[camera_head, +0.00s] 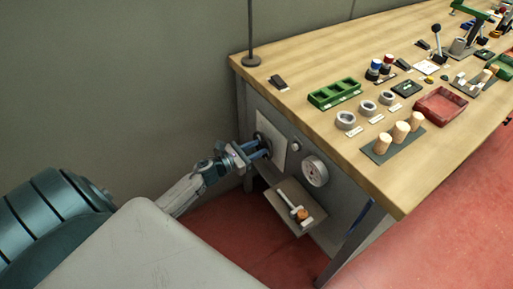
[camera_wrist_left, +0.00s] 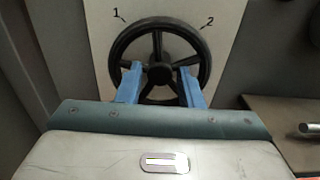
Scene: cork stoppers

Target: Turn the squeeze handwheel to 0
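The black handwheel (camera_wrist_left: 158,23) is on a pale plate (camera_wrist_left: 235,15) on the bench's side panel. Its rim, several spokes and hub show in the left wrist view. The plate shows a 1 at upper left and a 2 at upper right; no 0 is visible. My left gripper (camera_wrist_left: 160,77) is in front of the wheel, its two blue fingers apart on either side, just below the hub. Whether they touch the spokes I cannot tell. In the head view the left gripper (camera_head: 258,151) mostly covers the wheel. My right gripper is not in view.
A round white dial (camera_head: 315,170) sits right of the plate on the panel. Below it a small shelf (camera_head: 283,190) juts out, holding a hammer-like tool (camera_head: 299,213). The wooden bench top (camera_head: 300,70) above carries a green tray (camera_head: 334,93), corks and rings.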

